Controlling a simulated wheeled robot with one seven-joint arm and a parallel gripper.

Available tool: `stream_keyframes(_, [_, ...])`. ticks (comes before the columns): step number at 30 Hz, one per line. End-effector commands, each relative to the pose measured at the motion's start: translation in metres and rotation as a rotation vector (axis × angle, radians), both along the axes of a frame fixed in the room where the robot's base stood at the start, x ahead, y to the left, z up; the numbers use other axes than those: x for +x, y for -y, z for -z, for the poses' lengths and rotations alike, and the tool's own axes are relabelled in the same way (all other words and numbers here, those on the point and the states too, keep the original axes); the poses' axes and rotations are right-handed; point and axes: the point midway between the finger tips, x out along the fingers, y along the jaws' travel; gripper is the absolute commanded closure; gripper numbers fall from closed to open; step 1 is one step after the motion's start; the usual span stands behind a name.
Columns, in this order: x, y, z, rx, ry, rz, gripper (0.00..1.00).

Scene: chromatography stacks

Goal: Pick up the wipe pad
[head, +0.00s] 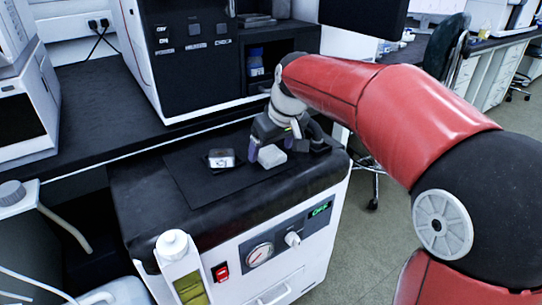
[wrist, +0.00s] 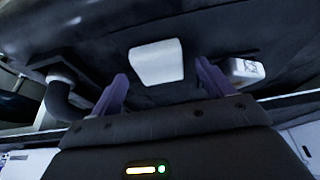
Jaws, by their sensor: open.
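The wipe pad, a small white block with rounded corners (head: 272,156), appears to lie on a thin black mat (head: 205,190) on top of the white cabinet. In the wrist view the pad (wrist: 157,62) shows whole, just beyond the gap between the fingertips, with neither finger seen touching it. My gripper (head: 277,146), with purple fingers, is open and low beside the pad in the head view. In the wrist view the gripper (wrist: 161,78) has a finger on either side of the gap, and nothing is between them. The far finger is partly hidden in the head view.
A small dark device with a pale face (head: 221,159) lies left of the pad; it also shows in the wrist view (wrist: 244,70). A bottle with a white cap (head: 172,244) stands at the cabinet's front. A tall instrument stack (head: 190,60) rises behind. The left of the mat is clear.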

Motion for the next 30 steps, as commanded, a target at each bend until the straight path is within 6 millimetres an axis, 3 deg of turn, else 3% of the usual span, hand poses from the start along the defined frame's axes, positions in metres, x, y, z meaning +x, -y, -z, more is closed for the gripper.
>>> stream_keyframes(3, [0.0034, -0.0022, 0.0104, 0.0, -0.001, 0.001, 0.2])
stream_keyframes(11, [0.0042, -0.0026, 0.0118, 0.0, 0.001, 0.001, 0.2])
stream_keyframes(23, [0.004, -0.0024, 0.0116, 0.0, 0.001, 0.001, 0.71])
stream_keyframes(30, [0.0041, -0.0024, 0.01, 0.001, 0.002, 0.001, 0.71])
